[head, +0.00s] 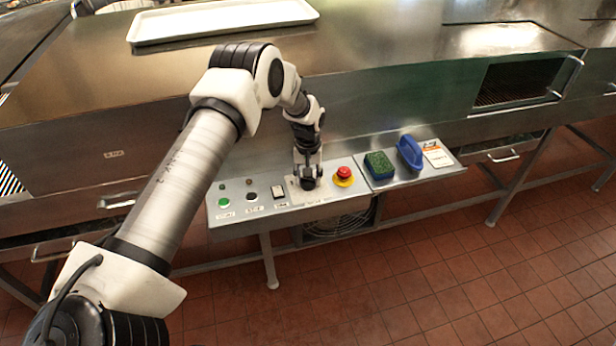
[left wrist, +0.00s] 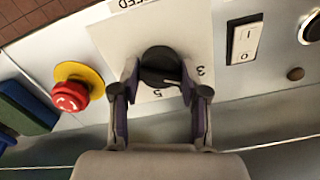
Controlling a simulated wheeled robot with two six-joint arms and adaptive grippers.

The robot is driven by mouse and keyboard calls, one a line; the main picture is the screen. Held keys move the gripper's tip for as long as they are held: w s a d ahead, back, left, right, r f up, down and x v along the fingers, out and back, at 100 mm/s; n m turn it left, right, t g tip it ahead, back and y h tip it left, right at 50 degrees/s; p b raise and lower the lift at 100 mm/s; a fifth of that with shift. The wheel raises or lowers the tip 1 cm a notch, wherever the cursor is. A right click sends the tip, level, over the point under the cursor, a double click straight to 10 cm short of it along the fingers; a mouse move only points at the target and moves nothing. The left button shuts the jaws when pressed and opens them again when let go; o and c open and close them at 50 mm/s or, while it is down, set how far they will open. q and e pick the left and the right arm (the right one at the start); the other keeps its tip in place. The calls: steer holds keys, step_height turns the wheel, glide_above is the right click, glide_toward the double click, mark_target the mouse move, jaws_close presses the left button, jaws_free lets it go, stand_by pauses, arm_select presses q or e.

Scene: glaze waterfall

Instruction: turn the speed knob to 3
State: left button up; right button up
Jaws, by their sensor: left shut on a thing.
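The black round speed knob (left wrist: 160,66) sits on a white plate (left wrist: 118,42) in the left wrist view, with a 3 to its right and a 5 below it in that picture. A light pointer line on the knob points toward the lower right, between the 5 and the 3. My left gripper (left wrist: 160,84) is shut on the knob, one finger on each side. In the head view my left gripper (head: 307,182) covers most of the knob on the control panel (head: 240,215). My right gripper is not in view.
A red emergency button (head: 344,173) on a yellow base is close beside the gripper. A rocker switch (head: 279,192) and a green button (head: 223,202) are to the left.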

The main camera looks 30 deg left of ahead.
arm_select(q)
steer(key=shift+s+f, duration=0.15)
steer(key=o, duration=1.1)
step_height(320, 180, up, 12)
